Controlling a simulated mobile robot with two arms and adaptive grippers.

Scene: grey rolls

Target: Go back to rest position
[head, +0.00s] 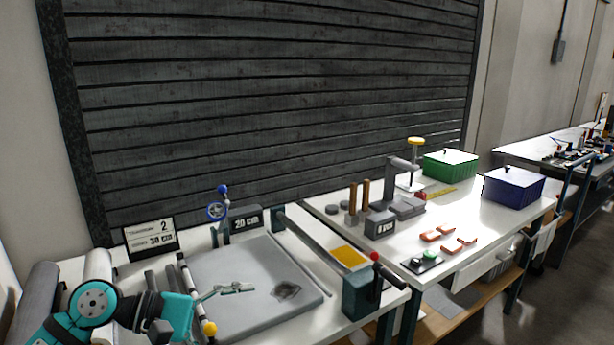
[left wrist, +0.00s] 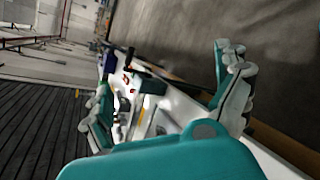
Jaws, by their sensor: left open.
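My left gripper (head: 238,288) reaches in from the lower left of the head view, above the grey plate (head: 225,325) of the near workbench. In the left wrist view, the fingers of my left gripper (left wrist: 168,95) are spread wide with nothing between them. Grey rolls (head: 36,290) stand at the lower left, partly hidden by my arm. A lighter roll (head: 98,264) is beside them. My right gripper is in neither view.
A bar with a red knob (head: 375,256) stands at the plate's right. A sign (head: 151,238) and a "20 cm" display (head: 246,219) stand behind the plate. The right-hand table holds orange pieces (head: 430,236), a green box (head: 450,165) and a blue box (head: 513,186). A dark slatted shutter is behind.

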